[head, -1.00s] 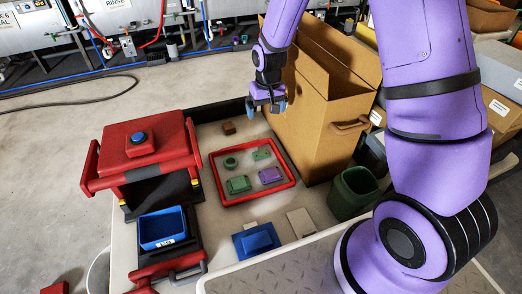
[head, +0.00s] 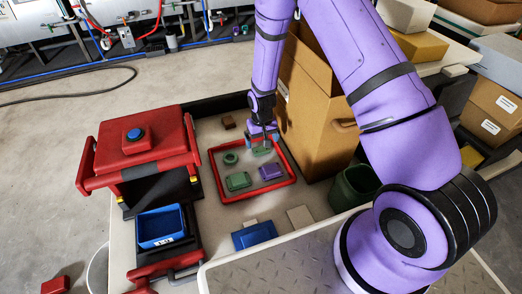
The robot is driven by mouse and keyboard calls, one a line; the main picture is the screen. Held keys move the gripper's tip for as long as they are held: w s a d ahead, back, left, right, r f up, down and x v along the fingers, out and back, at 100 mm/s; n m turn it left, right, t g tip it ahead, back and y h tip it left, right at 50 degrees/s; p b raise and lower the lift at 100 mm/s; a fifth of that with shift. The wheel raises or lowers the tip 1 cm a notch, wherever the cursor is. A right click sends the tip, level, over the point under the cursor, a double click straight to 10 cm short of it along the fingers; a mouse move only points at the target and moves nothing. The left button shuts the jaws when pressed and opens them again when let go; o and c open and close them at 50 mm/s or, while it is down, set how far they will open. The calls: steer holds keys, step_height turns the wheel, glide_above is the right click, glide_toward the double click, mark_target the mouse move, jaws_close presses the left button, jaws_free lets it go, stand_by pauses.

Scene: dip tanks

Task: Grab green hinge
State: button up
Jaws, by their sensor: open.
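The green hinge (head: 261,151) lies at the back right of the red-rimmed tray (head: 230,198), partly hidden by my gripper. My gripper (head: 262,139) points down just above and around the hinge, with its fingers apart. I cannot tell whether a finger touches the hinge. A green ring-like part (head: 230,158), a green block-like part (head: 238,181) and a purple part (head: 270,172) lie apart from it in the same tray.
A tall cardboard box (head: 318,120) stands close to the right of my gripper. A red press-like station with a blue button (head: 134,135) and a blue bin (head: 162,228) are on the left. A dark green bin (head: 355,188) stands right. A brown block (head: 228,122) lies behind the tray.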

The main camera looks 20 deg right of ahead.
mark_target(261, 148)
steer(key=shift+w+f, duration=0.25)
steer(key=shift+f, duration=1.1)
steer(key=shift+w+f, duration=0.25)
steer(key=shift+f, duration=1.05)
steer(key=c, duration=1.1)
steer(key=shift+o, duration=0.2)
